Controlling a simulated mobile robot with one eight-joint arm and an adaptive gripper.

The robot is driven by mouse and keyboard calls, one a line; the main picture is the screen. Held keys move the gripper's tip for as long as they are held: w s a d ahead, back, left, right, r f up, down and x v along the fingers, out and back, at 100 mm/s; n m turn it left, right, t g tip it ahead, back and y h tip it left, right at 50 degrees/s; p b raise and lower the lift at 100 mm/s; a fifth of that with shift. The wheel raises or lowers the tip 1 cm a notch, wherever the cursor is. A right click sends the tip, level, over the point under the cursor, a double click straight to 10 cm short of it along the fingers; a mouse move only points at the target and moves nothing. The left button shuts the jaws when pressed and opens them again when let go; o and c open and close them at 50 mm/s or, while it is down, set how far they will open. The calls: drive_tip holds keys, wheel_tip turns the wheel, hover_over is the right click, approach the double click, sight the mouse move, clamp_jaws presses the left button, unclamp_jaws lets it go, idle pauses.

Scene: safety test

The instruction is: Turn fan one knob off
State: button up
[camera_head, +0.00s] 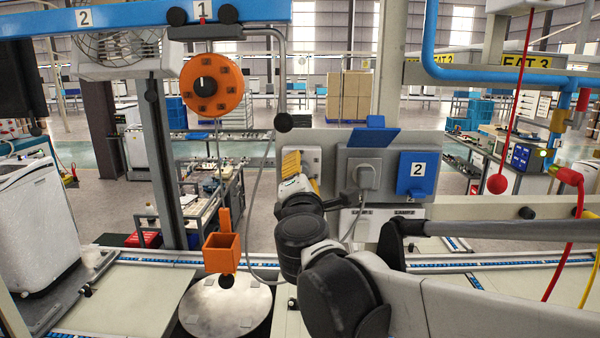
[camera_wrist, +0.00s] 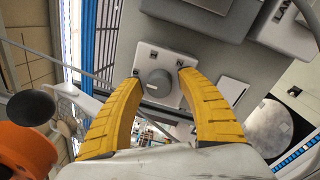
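A round grey knob (camera_wrist: 159,83) sits on a square light grey plate (camera_wrist: 149,57) in the wrist view. I see no label marking it as fan one's. My gripper (camera_wrist: 160,76) is open, with its yellow fingertips on either side of the knob. I cannot tell whether they touch it. In the head view my gripper (camera_head: 292,160) is in front of the plate (camera_head: 312,157) at the left of a grey panel and hides the knob. A fan (camera_head: 118,45) hangs at upper left under a blue beam (camera_head: 135,16) carrying labels 2 and 1.
Right of the knob plate are a plugged socket (camera_head: 366,177), a raised blue cover (camera_head: 372,138) and a blue cover (camera_head: 417,172) marked 2. An orange reel (camera_head: 232,86) and orange box (camera_head: 221,253) hang at left. A red ball (camera_head: 497,184) hangs at right.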

drive_tip(key=shift+s, duration=0.1)
drive_tip(key=s, duration=1.1)
drive_tip(key=shift+s+f, duration=0.35)
drive_tip(key=shift+s, duration=0.05)
drive_tip(key=s+d+f+m+g+h+b, duration=0.15)
drive_tip(key=d+f+m+b, duration=0.35)
drive_tip(key=f, duration=0.5)
drive_tip(key=s+d+f+m+g+h+b, duration=0.1)
drive_tip(key=s+d+f+m+g+b, duration=0.15)
drive_tip(key=d+f+b, duration=0.6)
drive_tip(key=s+d+f+m+g+h+b, duration=0.1)
drive_tip(key=d+f+m+g+h+b, duration=0.25)
drive_tip(key=f, duration=0.75)
drive_tip(key=s+f+m+g+y+b, duration=0.1)
drive_tip(key=s+f+m+y+b, duration=0.1)
drive_tip(key=f, duration=0.6)
drive_tip(key=s+f+m+g+y+b, duration=0.1)
drive_tip(key=s+f+m+y+b, duration=0.1)
drive_tip(key=s+f+m+b, duration=0.3)
drive_tip(key=s+d+f+m+g+y+b, duration=0.1)
drive_tip(key=f+m+b, duration=0.4)
drive_tip(key=f, duration=0.7)
drive_tip(key=s+g+y+b, duration=0.1)
drive_tip(key=s+b, duration=0.1)
drive_tip(key=shift+s+f+m, duration=0.3)
drive_tip(key=shift+f, duration=0.05)
